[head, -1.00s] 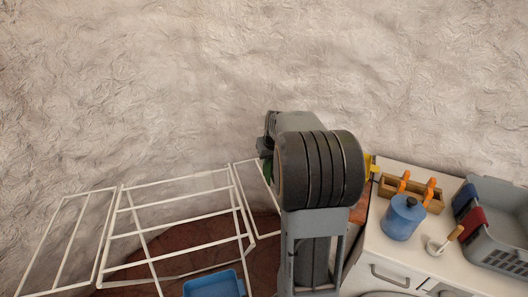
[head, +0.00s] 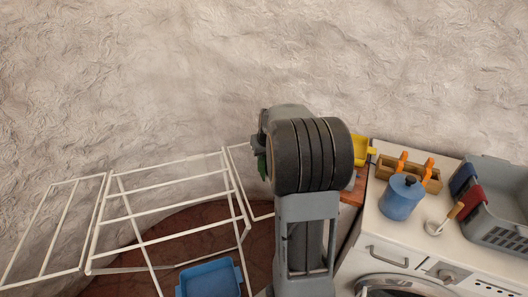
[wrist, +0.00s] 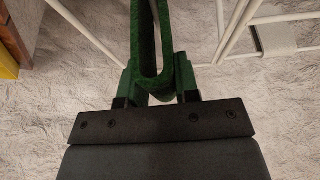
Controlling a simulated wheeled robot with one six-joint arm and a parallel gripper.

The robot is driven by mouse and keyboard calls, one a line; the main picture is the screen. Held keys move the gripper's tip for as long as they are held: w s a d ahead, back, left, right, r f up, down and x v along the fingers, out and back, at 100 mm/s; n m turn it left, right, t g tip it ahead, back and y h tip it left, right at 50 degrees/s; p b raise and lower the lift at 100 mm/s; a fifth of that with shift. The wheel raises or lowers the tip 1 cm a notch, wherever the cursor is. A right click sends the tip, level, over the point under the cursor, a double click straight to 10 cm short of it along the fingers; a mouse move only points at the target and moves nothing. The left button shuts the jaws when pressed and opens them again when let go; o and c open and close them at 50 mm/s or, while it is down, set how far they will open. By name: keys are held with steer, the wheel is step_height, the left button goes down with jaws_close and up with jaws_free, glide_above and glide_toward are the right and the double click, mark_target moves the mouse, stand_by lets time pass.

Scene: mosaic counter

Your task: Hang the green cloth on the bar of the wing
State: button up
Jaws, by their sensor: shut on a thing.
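The green cloth (wrist: 146,42) hangs folded in a narrow loop in the wrist view. My gripper (wrist: 158,88) is shut on it. In the head view only a small green part of the cloth (head: 262,167) shows at the left of my arm, which hides the rest. The white drying rack (head: 170,202) stands left of my arm, with a left wing (head: 54,226) and a right wing (head: 238,160). The right wing's bars are close to the cloth, partly hidden behind my arm. White bars (wrist: 292,16) also show at the right of the wrist view, apart from the cloth.
A blue basin (head: 210,280) sits on the red-brown floor below the rack. At right, a white washing machine (head: 375,238) carries a blue pot (head: 401,198), a wooden box (head: 420,178) and a grey basket (head: 497,228). A yellow container (head: 361,151) is behind my arm.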

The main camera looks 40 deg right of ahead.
steer(key=shift+f+b, duration=3.35)
steer(key=shift+f, duration=1.15)
steer(key=o, duration=1)
steer(key=v, duration=1.3)
steer(key=shift+s+a+r, duration=0.15)
steer(key=shift+s+r, duration=0.05)
steer(key=shift+r, duration=0.1)
